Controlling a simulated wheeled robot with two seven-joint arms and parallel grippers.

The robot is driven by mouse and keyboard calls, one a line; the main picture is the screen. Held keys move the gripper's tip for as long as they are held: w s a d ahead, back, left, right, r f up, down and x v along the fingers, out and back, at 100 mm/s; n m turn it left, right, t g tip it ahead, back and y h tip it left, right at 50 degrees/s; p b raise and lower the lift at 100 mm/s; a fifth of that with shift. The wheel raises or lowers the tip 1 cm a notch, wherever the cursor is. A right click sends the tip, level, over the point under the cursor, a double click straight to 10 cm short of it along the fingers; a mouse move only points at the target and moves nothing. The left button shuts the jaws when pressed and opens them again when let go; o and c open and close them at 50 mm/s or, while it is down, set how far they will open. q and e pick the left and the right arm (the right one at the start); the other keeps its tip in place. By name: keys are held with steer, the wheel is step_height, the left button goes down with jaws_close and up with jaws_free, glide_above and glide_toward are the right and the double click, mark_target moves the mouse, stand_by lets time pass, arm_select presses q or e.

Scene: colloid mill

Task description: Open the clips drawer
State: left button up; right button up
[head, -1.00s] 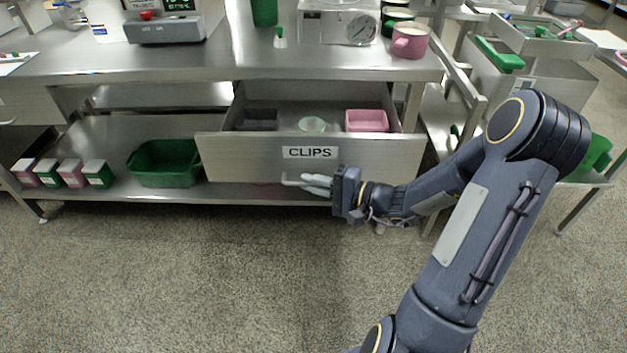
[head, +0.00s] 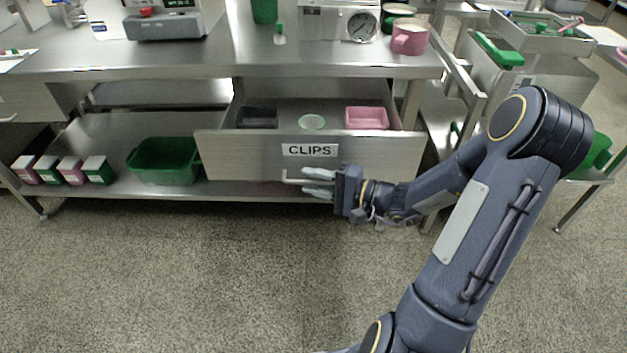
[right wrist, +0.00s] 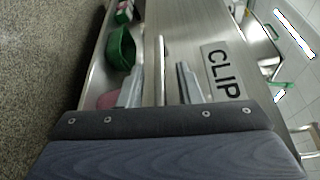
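The clips drawer (head: 235,158), with a "CLIPS" label (head: 310,150) on its steel front, is pulled out from under the bench, and its inside shows. Its bar handle (head: 288,179) runs along the lower front. My right gripper (head: 318,181) is at the handle with its fingers spread apart. In the right wrist view the handle (right wrist: 160,62) lies between the two open fingers, with a gap visible on each side. My left gripper is not in view.
The drawer holds a dark tray (head: 257,118), a pale round dish (head: 311,122) and a pink tray (head: 367,118). A green bin (head: 163,162) and several small boxes (head: 60,171) stand on the lower shelf at left. The floor in front is clear.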

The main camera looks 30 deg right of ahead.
steer(key=p+v, duration=0.1)
steer(key=v, duration=0.6)
steer(key=shift+s+d, duration=0.15)
steer(key=shift+s, duration=0.05)
steer(key=s+a+r+n+g+y, duration=0.1)
steer(key=s+a+r+n+g, duration=0.15)
steer(key=a, duration=0.25)
steer(key=s+a+r+n+g+y, duration=0.1)
steer(key=s+a+r+n+g, duration=0.15)
steer(key=a+g, duration=0.2)
steer(key=s+a+n+g+h, duration=0.25)
steer(key=s+n+h, duration=0.35)
steer(key=s+h, duration=0.3)
step_height(320, 180, up, 29)
steer(key=s+t+p, duration=0.1)
steer(key=p, duration=2.7)
steer(key=shift+s+f+y, duration=0.2)
steer(key=shift+s+y, duration=0.1)
steer(key=shift+y, duration=0.1)
